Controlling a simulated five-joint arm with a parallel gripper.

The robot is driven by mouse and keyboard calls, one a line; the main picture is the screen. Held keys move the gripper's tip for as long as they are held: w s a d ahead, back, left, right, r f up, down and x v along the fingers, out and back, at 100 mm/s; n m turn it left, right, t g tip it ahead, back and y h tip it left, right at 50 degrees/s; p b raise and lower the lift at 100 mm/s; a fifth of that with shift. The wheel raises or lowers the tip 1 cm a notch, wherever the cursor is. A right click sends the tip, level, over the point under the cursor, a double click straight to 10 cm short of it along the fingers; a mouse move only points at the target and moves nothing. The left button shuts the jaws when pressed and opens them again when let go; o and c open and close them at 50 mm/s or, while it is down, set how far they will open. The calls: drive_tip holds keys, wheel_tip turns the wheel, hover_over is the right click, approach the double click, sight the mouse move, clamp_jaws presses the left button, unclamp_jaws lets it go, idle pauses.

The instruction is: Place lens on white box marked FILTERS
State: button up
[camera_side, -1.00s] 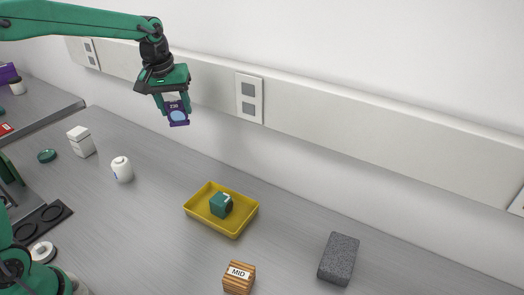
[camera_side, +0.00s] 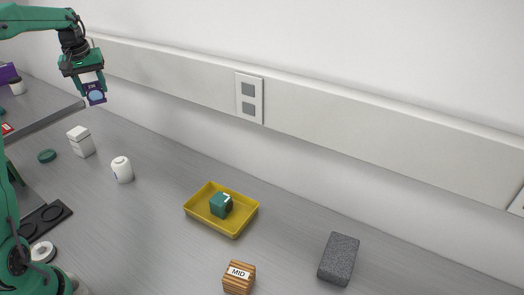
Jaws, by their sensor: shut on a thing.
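My gripper (camera_side: 91,84) is high at the upper left, shut on the lens (camera_side: 96,97), a light blue disc in a purple frame with a pale label. It holds the lens upright, well above the bench. A white box (camera_side: 82,142) stands on the bench below and slightly left of the lens in the picture. I cannot read any marking on the white box from here.
A white jar (camera_side: 122,170) and a dark green disc (camera_side: 47,156) are near the white box. A yellow tray (camera_side: 200,212) holds a green block (camera_side: 221,204). A wooden block marked MID (camera_side: 239,278) and a grey block (camera_side: 339,259) stand further right. A raised shelf (camera_side: 50,112) edges the left.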

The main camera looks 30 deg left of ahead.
drive_tip(key=shift+s+a, duration=0.4)
drive_tip(key=shift+a, duration=0.3)
hover_over(77, 130)
wheel_tip(77, 130, down, 7)
drive_tip(key=shift+s+d+f, duration=0.1)
drive_tip(key=shift+f, duration=1.9)
drive_tip(key=shift+f, duration=0.15)
drive_tip(key=o, duration=1.1)
drive_tip(key=shift+s+d+r, duration=0.25)
drive_tip(key=shift+d+r, duration=0.05)
drive_tip(key=shift+r, duration=1.75)
drive_tip(key=shift+s+d+r, duration=0.2)
drive_tip(key=shift+d+r, duration=0.05)
drive_tip(key=shift+r, duration=1.75)
drive_tip(key=shift+s+d+r, duration=0.25)
drive_tip(key=shift+d+r, duration=0.05)
drive_tip(key=shift+r, duration=1.75)
